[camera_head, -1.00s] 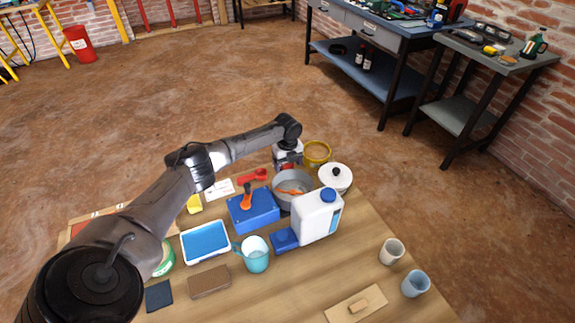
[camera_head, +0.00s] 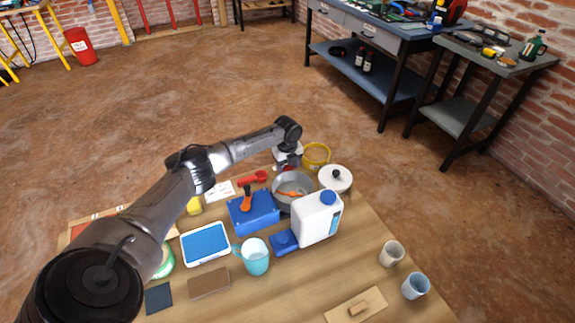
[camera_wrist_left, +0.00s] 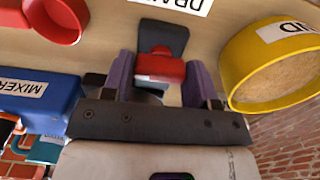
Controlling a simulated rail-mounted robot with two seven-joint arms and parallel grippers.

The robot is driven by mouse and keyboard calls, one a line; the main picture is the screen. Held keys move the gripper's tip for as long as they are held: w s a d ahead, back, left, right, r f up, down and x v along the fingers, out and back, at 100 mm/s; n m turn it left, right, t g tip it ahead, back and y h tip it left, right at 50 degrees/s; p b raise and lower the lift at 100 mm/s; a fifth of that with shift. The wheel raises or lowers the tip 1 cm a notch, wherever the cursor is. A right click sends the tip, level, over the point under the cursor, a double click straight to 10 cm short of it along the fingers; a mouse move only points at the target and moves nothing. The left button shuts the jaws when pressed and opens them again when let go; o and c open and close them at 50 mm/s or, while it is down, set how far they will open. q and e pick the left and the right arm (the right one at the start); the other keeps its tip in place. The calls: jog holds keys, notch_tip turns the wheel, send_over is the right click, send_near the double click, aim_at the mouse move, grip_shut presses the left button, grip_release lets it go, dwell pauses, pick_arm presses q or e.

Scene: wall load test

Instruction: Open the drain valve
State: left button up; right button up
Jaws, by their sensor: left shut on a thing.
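The drain valve shows in the left wrist view as a red handle (camera_wrist_left: 160,67) on a dark grey body (camera_wrist_left: 162,38), beside a partly cut-off label (camera_wrist_left: 182,4). The purple fingers of my left gripper (camera_wrist_left: 160,75) stand on either side of the red handle and are shut on it. In the head view my left gripper (camera_head: 289,166) is low behind the grey pan (camera_head: 277,193). It hides most of the valve there, with only a little red showing. My right gripper is in neither view.
A yellow bucket (camera_wrist_left: 240,65) of sand-coloured material stands close to the right of the gripper in the wrist view. A blue mixer box (camera_wrist_left: 35,97) and a red object (camera_wrist_left: 57,20) are on the left. A white jug (camera_head: 315,222) stands in front of the pan.

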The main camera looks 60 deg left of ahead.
pick_arm(q)
jog(key=n+p, duration=0.4)
jog(key=p, duration=0.1)
jog(key=shift+r+p, duration=0.3)
jog(key=n+p, duration=0.3)
jog(key=n, duration=0.1)
jog(key=shift+f, duration=0.1)
jog(key=n+p, duration=0.2)
jog(key=n, duration=0.3)
jog(key=shift+w+n+p, duration=0.1)
jog(key=shift+n+p, duration=0.6)
jog(key=shift+n, duration=1.6)
jog(key=o, duration=0.9)
jog(key=shift+f, duration=0.15)
